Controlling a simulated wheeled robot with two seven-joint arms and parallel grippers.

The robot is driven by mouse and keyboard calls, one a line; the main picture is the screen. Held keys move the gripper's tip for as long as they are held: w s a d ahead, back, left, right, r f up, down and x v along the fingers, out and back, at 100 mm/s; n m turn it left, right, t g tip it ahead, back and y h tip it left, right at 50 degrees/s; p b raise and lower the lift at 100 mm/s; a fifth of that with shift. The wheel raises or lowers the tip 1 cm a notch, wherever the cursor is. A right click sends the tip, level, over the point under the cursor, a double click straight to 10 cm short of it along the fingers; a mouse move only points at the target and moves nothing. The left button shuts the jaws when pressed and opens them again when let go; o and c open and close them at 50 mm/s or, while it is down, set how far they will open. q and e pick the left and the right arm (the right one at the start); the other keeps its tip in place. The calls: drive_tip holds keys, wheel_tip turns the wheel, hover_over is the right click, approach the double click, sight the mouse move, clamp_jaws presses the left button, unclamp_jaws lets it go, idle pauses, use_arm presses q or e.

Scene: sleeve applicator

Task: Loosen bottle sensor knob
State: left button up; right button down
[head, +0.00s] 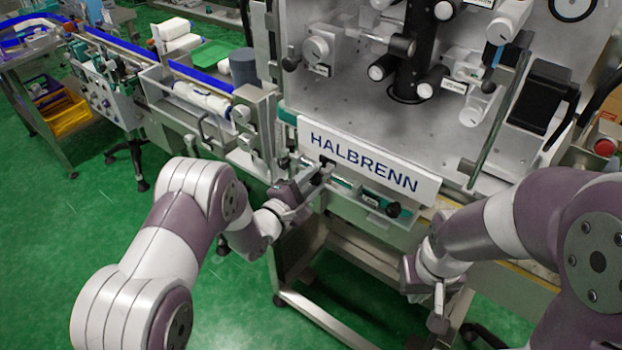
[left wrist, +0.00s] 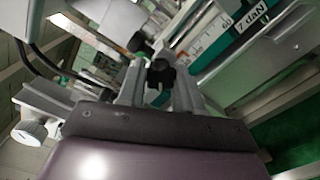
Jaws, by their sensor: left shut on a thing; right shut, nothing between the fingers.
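The bottle sensor knob seems to be the small black star-shaped knob (left wrist: 160,73), which sits between the two finger ends in the left wrist view. My left gripper (head: 316,181) is at the machine's front rail, just below the left end of the HALBRENN plate, shut on this knob. In the left wrist view my left gripper (left wrist: 159,88) reaches up from the bottom, with its fingers on either side of the knob. The knob is mostly hidden in the head view. My right gripper (head: 428,312) is shut and empty, low in front of the machine at the right.
The white HALBRENN plate (head: 364,162) hangs just above the rail. A conveyor (head: 120,44) runs off left. Green floor is open at left.

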use_arm(q)
drive_tip(key=shift+n, duration=0.8)
drive_tip(key=o, duration=1)
drive_tip(key=shift+o, duration=0.2)
drive_tip(key=v, duration=1.2)
drive_tip(key=shift+s+a+b, duration=0.25)
drive_tip(key=shift+s+b, duration=0.05)
drive_tip(key=shift+b, duration=0.15)
